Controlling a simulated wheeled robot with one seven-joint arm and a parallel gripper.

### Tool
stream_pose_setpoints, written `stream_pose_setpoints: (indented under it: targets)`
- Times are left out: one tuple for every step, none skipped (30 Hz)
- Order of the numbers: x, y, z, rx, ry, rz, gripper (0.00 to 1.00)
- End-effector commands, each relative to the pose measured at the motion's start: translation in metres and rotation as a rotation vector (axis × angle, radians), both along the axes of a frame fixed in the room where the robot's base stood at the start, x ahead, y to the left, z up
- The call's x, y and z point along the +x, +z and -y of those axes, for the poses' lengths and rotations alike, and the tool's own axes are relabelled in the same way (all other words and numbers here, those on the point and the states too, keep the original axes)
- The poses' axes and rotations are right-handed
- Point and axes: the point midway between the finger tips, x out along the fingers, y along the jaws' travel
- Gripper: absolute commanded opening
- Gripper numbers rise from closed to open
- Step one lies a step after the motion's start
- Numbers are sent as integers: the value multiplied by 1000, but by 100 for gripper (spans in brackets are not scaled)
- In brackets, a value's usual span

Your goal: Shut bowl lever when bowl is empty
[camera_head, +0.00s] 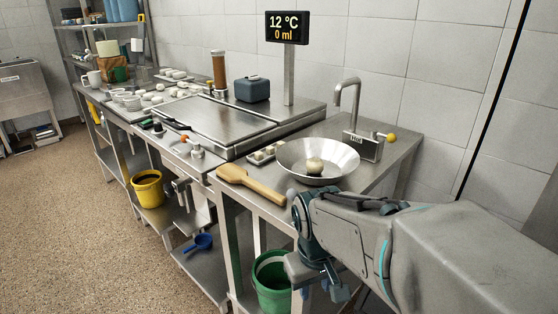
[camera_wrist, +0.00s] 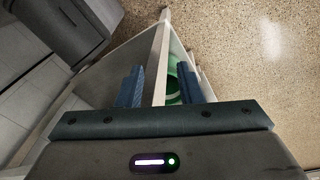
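A wide metal bowl (camera_head: 290,155) sits on the steel counter below a tap (camera_head: 348,95). A pale round thing (camera_head: 314,166) is in the bowl; I cannot tell whether there is any liquid. A yellow-knobbed lever (camera_head: 391,137) sticks out to the right of the metal block under the tap. No separate lever on the bowl can be made out. My gripper (camera_wrist: 160,85) is open and empty, its two blue fingers apart. In the head view it hangs low in front of the counter, below the bowl and away from the lever.
A display (camera_head: 287,27) reads 12 °C and 0 ml. A wooden paddle (camera_head: 250,184) lies at the counter's front edge, left of the bowl. A green bucket (camera_head: 272,282) stands below; it also shows between my fingers (camera_wrist: 176,85). A white wall stands close behind the tap.

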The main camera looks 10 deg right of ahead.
Motion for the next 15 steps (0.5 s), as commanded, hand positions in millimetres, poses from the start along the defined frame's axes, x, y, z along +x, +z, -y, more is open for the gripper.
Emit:
stream_pose_setpoints:
  targets:
    - [10, 34, 2, -19, 29, -6, 33]
    - [15, 44, 2, -30, 51, -9, 33]
    - [23, 56, 2, -42, 76, -11, 33]
    - [28, 65, 2, -52, 99, -15, 33]
    - [34, 75, 2, -60, 118, -17, 33]
    - [41, 87, 2, -71, 148, -21, 33]
    - [46, 96, 1, -78, 168, -23, 33]
    - [52, 105, 1, -86, 192, -26, 33]
    - [59, 117, 0, -95, 221, -29, 33]
    - [64, 126, -1, -100, 243, -31, 33]
    - [70, 135, -2, -106, 266, -33, 33]
    - [77, 147, -3, -113, 296, -36, 33]
    - [83, 155, -3, -117, 316, -38, 33]
    - [88, 164, -4, -121, 339, -39, 33]
    - [95, 175, -5, -126, 368, -41, 33]
